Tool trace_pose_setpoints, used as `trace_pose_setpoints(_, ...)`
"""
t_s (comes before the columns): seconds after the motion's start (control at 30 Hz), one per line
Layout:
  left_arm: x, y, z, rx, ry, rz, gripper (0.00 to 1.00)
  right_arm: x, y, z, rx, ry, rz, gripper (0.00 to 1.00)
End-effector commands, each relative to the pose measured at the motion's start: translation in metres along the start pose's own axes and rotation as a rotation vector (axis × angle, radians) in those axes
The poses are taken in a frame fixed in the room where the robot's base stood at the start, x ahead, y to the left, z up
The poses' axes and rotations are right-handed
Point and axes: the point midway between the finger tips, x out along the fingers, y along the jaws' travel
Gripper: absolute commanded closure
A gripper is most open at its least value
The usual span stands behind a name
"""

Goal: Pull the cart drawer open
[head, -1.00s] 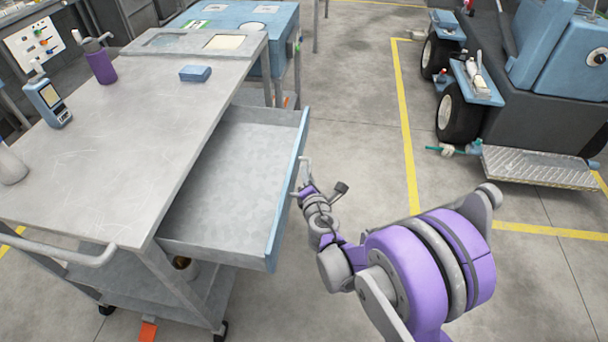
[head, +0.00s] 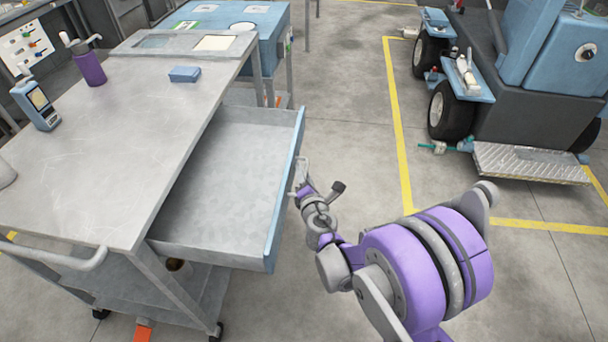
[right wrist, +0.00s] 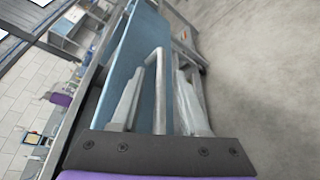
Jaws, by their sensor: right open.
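The grey metal cart (head: 110,135) stands at the left. Its drawer (head: 225,175) sticks far out to the right and is empty, with a blue front panel (head: 284,205). My right gripper (head: 301,182) is at the outer side of that panel, by the handle. In the right wrist view, the grey bar handle (right wrist: 158,75) stands between the two fingers of the right gripper (right wrist: 155,100), which are apart. I cannot tell whether a finger touches the handle. My left gripper is not in view.
On the cart top are a purple bottle (head: 90,67), a blue handheld device (head: 35,103) and a small blue box (head: 184,74). A blue wheeled machine (head: 545,75) stands at the upper right. The floor (head: 345,120) between is clear.

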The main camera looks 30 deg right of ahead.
Motion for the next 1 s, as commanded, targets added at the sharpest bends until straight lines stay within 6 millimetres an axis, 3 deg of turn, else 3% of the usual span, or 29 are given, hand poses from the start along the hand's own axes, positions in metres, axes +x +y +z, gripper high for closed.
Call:
trace_pose_setpoints(0.27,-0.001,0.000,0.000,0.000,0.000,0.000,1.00,-0.009,0.001,0.000,0.000,0.000,0.000,0.55)
trace_pose_setpoints(0.7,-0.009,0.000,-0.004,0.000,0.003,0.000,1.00,-0.090,0.001,0.000,0.000,0.001,0.001,0.55)
trace_pose_setpoints(1.0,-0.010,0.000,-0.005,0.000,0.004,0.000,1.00,-0.108,0.000,0.000,0.000,0.000,0.000,0.55)
